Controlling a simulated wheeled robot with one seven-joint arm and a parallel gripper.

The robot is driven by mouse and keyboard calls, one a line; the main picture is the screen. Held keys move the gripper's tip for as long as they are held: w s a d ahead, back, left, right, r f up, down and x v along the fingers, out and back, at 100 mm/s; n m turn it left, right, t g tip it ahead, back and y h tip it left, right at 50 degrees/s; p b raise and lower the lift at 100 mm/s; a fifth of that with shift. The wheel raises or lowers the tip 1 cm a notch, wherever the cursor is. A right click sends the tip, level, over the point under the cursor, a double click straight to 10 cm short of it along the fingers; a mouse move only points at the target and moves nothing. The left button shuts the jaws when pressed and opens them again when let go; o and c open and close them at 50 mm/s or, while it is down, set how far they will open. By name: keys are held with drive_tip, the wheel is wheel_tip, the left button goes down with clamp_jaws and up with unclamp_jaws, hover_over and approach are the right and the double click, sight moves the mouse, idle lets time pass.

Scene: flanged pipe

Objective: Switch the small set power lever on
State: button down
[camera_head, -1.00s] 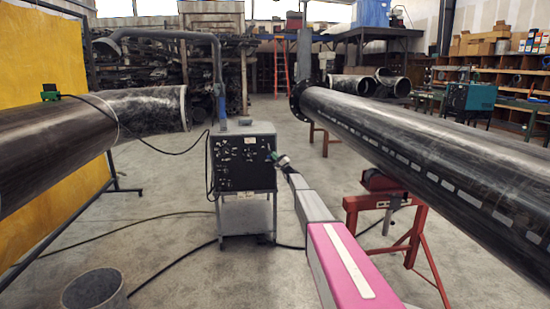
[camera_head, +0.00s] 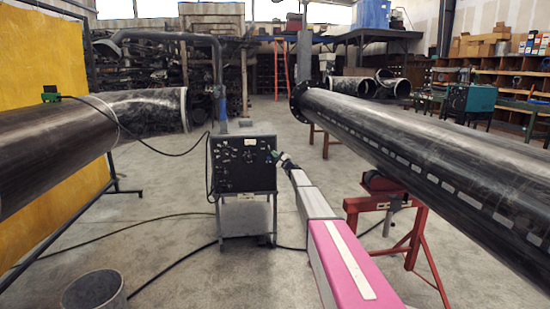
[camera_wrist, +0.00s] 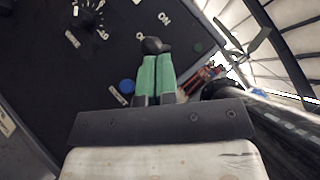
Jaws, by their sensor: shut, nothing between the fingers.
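The small set is a black-fronted box (camera_head: 243,165) on a metal stand, with knobs and white markings on its panel (camera_wrist: 60,75). My gripper (camera_head: 277,155) is at the right side of this panel in the head view. In the wrist view my gripper's green fingers (camera_wrist: 154,60) are side by side, shut and empty.
A dial knob (camera_wrist: 86,16) and a blue round button (camera_wrist: 127,86) are on the panel. A large black pipe (camera_head: 430,150) on a red stand (camera_head: 390,205) lies right of my arm. Another pipe (camera_head: 60,135) is at left. A bucket (camera_head: 94,291) and cables are on the floor.

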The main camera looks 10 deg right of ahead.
wheel_tip(320, 180, up, 5)
drive_tip(key=m+g+h, duration=0.2)
drive_tip(key=m+h, duration=0.1)
drive_tip(key=shift+s, duration=0.15)
drive_tip(key=shift+d+f, duration=0.1)
drive_tip(key=shift+f, duration=0.05)
idle(0.3)
drive_tip(key=w+d+f+v, duration=0.1)
drive_tip(key=v, duration=1.1)
drive_tip(key=shift+s+d, duration=0.25)
drive_tip(key=shift+d, duration=0.2)
drive_tip(key=shift+f, duration=0.1)
